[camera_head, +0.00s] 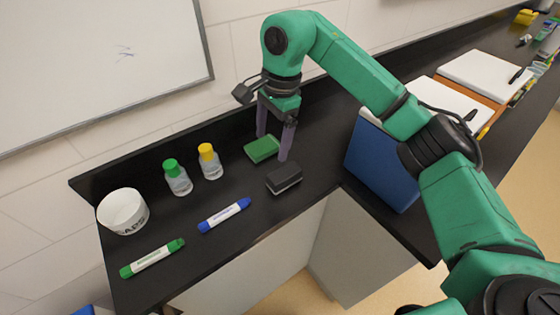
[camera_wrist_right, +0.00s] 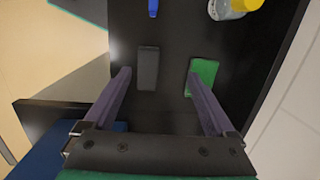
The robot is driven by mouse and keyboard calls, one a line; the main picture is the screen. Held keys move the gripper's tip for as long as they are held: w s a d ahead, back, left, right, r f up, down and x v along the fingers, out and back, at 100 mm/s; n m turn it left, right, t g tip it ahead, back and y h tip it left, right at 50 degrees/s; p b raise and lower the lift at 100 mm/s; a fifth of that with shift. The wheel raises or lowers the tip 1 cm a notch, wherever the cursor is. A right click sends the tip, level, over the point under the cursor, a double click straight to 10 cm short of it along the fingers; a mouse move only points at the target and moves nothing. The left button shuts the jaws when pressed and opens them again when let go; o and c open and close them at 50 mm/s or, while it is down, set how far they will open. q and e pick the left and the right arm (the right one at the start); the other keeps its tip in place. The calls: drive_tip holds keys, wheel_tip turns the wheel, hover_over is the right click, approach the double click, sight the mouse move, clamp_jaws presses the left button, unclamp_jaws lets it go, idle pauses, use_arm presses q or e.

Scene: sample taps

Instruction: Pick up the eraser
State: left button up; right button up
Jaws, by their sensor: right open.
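The eraser (camera_head: 284,178), a dark grey and black block, lies on the black counter near its front edge. It also shows in the right wrist view as a dark block (camera_wrist_right: 148,68), between the lines of the two fingers and closer to the left one. My right gripper (camera_head: 273,146) is open and empty, pointing down above the counter beside the eraser. A green sponge-like block (camera_head: 262,150) lies behind the eraser, and in the right wrist view it is by the right fingertip (camera_wrist_right: 205,78). My left gripper is not in view.
Two small bottles with green (camera_head: 177,178) and yellow (camera_head: 210,162) caps, a white round cup (camera_head: 123,211), a blue marker (camera_head: 224,215) and a green marker (camera_head: 152,258) are to the left. A blue box-like object (camera_head: 380,168) stands to the right. A low wall backs the counter.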

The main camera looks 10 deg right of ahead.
drive_tip(key=d+h, duration=0.2)
drive_tip(key=d, duration=0.2)
drive_tip(key=p, duration=0.2)
hover_over(286, 172)
wheel_tip(286, 172, down, 5)
drive_tip(key=shift+s+f, duration=0.15)
wheel_tip(286, 172, down, 7)
drive_tip(key=p, duration=0.2)
drive_tip(key=shift+p, duration=0.35)
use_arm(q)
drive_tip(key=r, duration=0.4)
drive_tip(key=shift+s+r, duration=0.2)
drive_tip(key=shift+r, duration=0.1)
use_arm(e)
drive_tip(key=shift+w+f, duration=0.2)
drive_tip(key=shift+f, duration=0.25)
clamp_jaws()
